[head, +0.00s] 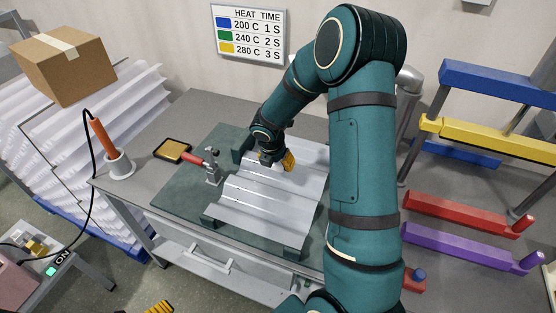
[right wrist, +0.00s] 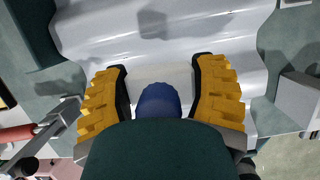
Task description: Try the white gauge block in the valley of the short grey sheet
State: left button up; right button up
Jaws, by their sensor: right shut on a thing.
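The short grey sheet (head: 285,205) lies on green supports on the bench, its corrugations running across it. It also fills the right wrist view (right wrist: 225,35). My right gripper (head: 277,162) is over the sheet's far part. In the right wrist view its yellow fingers (right wrist: 160,88) are shut on the white gauge block (right wrist: 158,75), whose dark blue knob (right wrist: 158,98) shows between them. I cannot tell whether the block touches the valley, as the gripper hides its lower side. A yellow part of my left gripper (head: 160,307) shows at the bottom edge; its fingertips are cut off.
A toggle clamp (head: 212,167) with a red handle stands at the sheet's left edge. A yellow-topped pad (head: 172,150) and an orange-handled tool (head: 103,135) in a holder are further left. Coloured bars hang at right. A red block (head: 414,284) with a blue knob lies lower right.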

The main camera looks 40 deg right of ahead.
aim_at(279, 181)
jog(key=shift+d+r+n, duration=0.1)
jog(key=shift+d+n, duration=0.15)
jog(key=shift+n, duration=0.15)
notch_tip(279, 181, down, 7)
jog(key=b, duration=0.5)
jog(key=shift+r, duration=0.15)
jog(key=shift+f+b, duration=0.8)
jog(key=shift+f, duration=0.2)
jog(key=shift+f, duration=0.2)
jog(key=o, duration=1.3)
jog(key=shift+r, duration=0.15)
